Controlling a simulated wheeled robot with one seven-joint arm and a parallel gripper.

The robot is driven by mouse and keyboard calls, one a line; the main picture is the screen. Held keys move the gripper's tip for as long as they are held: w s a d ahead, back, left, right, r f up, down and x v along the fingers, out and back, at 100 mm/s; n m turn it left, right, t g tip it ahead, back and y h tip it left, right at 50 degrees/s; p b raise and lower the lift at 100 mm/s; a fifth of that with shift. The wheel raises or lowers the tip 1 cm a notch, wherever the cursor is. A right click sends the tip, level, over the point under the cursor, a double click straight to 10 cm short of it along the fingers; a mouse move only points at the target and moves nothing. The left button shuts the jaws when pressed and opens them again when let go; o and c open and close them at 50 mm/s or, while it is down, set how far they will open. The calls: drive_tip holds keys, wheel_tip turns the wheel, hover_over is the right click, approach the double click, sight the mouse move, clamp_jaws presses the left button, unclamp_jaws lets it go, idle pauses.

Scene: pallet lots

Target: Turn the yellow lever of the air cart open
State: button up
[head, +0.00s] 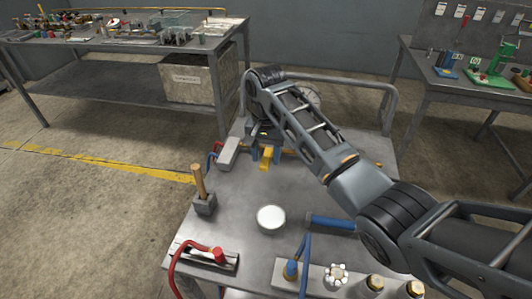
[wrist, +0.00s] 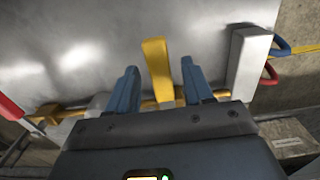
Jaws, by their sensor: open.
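The yellow lever (head: 266,160) stands near the far edge of the grey metal cart top (head: 238,230). In the wrist view the yellow lever (wrist: 156,66) is a flat bar rising from a brass-yellow pipe (wrist: 70,114). My gripper (head: 268,150) is at the lever, partly hidden by my arm in the head view. In the wrist view my gripper (wrist: 160,78) has its two blue fingers open, one on each side of the lever. A gap shows between the lever and each finger, so it is not clamped. The lever's base is partly hidden by the gripper.
A light grey block (wrist: 248,62) stands close to the right finger in the wrist view. On the cart are a wooden-handled tool in a holder (head: 200,185), a white disc (head: 271,217), a blue cylinder (head: 330,222) and a red hose (head: 185,255). A rail (head: 345,82) lines the far side.

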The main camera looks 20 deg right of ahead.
clamp_jaws()
idle(0.3)
idle(0.3)
